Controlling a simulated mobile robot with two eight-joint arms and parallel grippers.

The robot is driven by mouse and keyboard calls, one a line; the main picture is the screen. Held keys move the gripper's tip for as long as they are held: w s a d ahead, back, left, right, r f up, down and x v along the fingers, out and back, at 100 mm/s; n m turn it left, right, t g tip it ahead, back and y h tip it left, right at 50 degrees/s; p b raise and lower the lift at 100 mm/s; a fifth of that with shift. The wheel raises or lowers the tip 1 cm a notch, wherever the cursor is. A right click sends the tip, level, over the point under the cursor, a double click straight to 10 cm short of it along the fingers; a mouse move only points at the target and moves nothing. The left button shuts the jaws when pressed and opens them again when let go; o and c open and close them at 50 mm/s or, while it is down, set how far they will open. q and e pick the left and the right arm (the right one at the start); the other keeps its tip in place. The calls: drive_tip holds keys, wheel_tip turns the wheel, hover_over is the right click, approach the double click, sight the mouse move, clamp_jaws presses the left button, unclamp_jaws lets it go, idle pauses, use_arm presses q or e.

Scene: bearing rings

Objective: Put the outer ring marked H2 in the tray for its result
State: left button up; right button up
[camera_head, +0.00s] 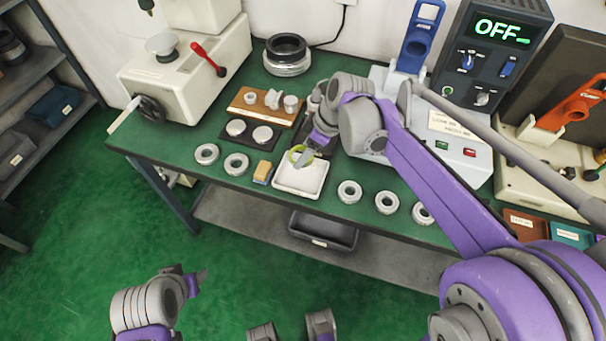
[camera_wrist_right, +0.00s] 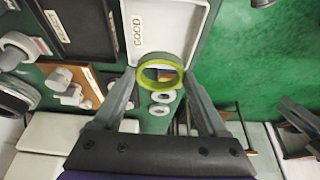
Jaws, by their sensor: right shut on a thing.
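My right gripper (camera_head: 304,153) is shut on a ring (camera_head: 296,155) with a yellow-green inside, and holds it above the white tray (camera_head: 287,191). In the right wrist view the ring (camera_wrist_right: 138,76) sits between the fingertips (camera_wrist_right: 160,78), with the white tray (camera_wrist_right: 190,15) behind it, labelled GOOD. No H2 mark is readable on the ring. A black tray (camera_wrist_right: 80,30) lies beside the white one. My left gripper (camera_head: 195,281) is at the lower left, away from the table; its jaws are too unclear to judge.
Grey rings (camera_head: 207,146) lie left of the white tray and more (camera_head: 340,192) to its right. A yellow-and-blue block (camera_head: 262,171) stands close to the tray's left side. A wooden board with parts (camera_head: 245,110) and a tester (camera_head: 440,140) stand behind.

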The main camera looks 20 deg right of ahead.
sight(300, 175)
wheel_tip(300, 175, down, 8)
drive_tip(key=shift+r+b, duration=0.1)
drive_tip(key=shift+b, duration=0.3)
drive_tip(key=o, duration=1.3)
drive_tip(key=shift+f, duration=0.2)
drive_tip(key=shift+o, duration=0.2)
drive_tip(key=shift+r, duration=0.25)
drive_tip(key=p+v, duration=0.2)
drive_tip(key=v, duration=0.9)
drive_tip(key=s+f+m+t+h, duration=0.1)
drive_tip(key=s+f+m, duration=0.3)
drive_tip(key=s, duration=0.5)
drive_tip(key=s+f+m+t+h, duration=0.1)
drive_tip(key=s+f+m+h, duration=0.1)
drive_tip(key=s+m, duration=0.5)
drive_tip(key=s+f, duration=0.1)
drive_tip(key=s, duration=0.2)
drive_tip(key=shift+f+h, duration=0.4)
